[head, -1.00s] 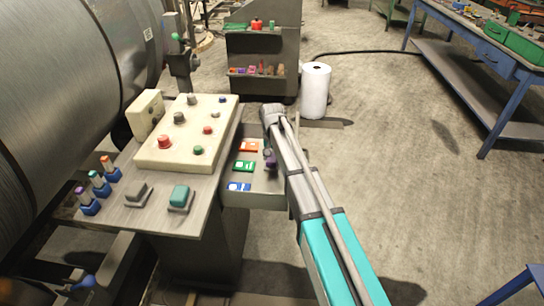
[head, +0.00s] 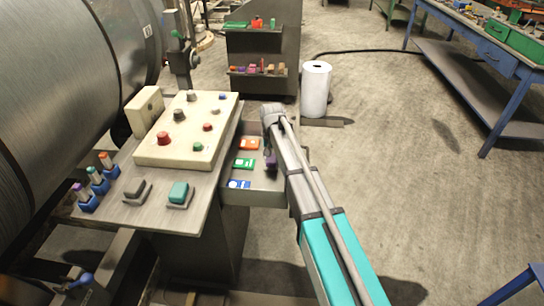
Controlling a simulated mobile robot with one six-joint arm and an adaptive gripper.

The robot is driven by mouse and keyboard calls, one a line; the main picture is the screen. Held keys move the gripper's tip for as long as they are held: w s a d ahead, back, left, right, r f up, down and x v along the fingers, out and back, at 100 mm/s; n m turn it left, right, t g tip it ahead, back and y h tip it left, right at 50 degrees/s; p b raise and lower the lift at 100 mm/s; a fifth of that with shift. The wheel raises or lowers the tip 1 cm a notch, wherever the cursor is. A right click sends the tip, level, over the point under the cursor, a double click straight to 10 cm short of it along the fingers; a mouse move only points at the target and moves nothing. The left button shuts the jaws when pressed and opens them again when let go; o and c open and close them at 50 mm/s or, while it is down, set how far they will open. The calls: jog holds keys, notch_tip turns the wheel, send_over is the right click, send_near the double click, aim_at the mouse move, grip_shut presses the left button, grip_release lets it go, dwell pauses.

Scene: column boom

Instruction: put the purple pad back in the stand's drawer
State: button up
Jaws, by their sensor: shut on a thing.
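The stand (head: 200,205) carries a sloped control panel, and its drawer (head: 255,198) is pulled out on the right side. In the drawer lie an orange pad (head: 250,144), a green pad (head: 243,163) and a blue pad (head: 238,184) in a row. My gripper (head: 270,154) points down over the drawer's right part, beside the green pad. It is shut on the purple pad (head: 271,163), of which only a small dark part shows. My arm hides the drawer's right edge. I cannot tell whether the purple pad touches the drawer floor.
A cream button box (head: 160,150) sits on the stand's top, left of the drawer. A large metal drum (head: 70,80) fills the left. A white roll (head: 315,90) and a shelf unit (head: 262,55) stand behind. A blue workbench (head: 480,75) is at right; the floor between is clear.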

jog(key=o, duration=1.1)
jog(key=shift+d, duration=0.1)
jog(key=shift+r, duration=0.15)
